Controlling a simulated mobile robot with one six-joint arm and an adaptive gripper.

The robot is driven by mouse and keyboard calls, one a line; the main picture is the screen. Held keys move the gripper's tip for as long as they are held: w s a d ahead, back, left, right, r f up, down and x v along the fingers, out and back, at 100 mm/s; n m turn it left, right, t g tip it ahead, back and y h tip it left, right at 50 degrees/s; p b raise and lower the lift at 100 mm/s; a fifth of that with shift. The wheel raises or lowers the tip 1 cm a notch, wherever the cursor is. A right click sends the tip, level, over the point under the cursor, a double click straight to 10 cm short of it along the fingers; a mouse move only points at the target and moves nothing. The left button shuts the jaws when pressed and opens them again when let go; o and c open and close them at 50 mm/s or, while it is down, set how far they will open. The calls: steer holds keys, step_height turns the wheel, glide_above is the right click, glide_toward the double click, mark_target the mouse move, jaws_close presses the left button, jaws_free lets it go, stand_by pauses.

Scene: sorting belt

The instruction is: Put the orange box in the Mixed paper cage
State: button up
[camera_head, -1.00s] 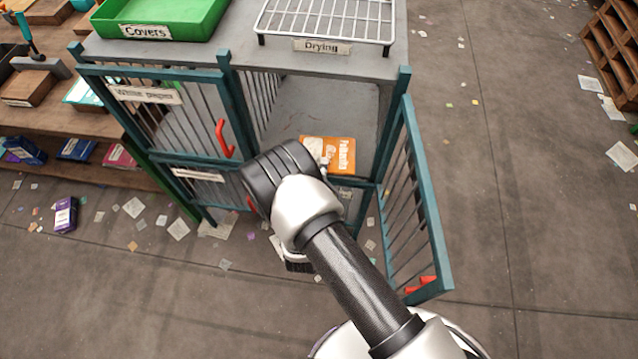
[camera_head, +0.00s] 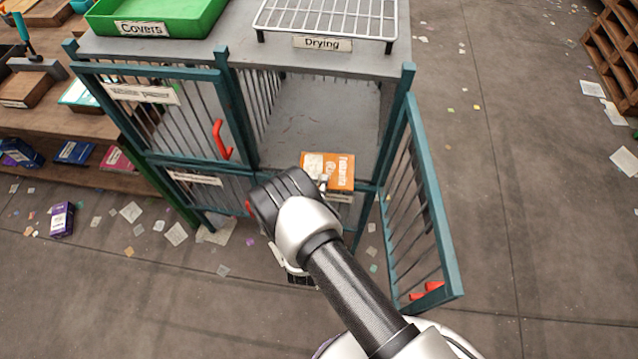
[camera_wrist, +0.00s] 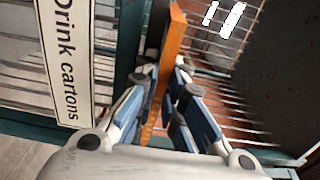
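The orange box (camera_head: 341,166) with white lettering is at the mouth of the open upper right compartment, over its front edge. My gripper (camera_head: 323,183) is at the box's near side, partly hidden by my wrist. In the wrist view, the fingers (camera_wrist: 166,88) lie on both sides of the orange box (camera_wrist: 174,42), seen edge-on, and appear closed on it. The cage (camera_head: 222,110) has several barred compartments; the upper right door (camera_head: 418,200) stands open to the right. No label reading Mixed paper is legible.
A "Drink cartons" label (camera_wrist: 68,50) is close by in the wrist view. The upper left door (camera_head: 175,115) is shut. A green "Covers" tray (camera_head: 205,18) and a "Drying" rack (camera_head: 328,15) stand on top.

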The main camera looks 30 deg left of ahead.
steer(key=shift+o, duration=0.7)
steer(key=shift+r, duration=0.1)
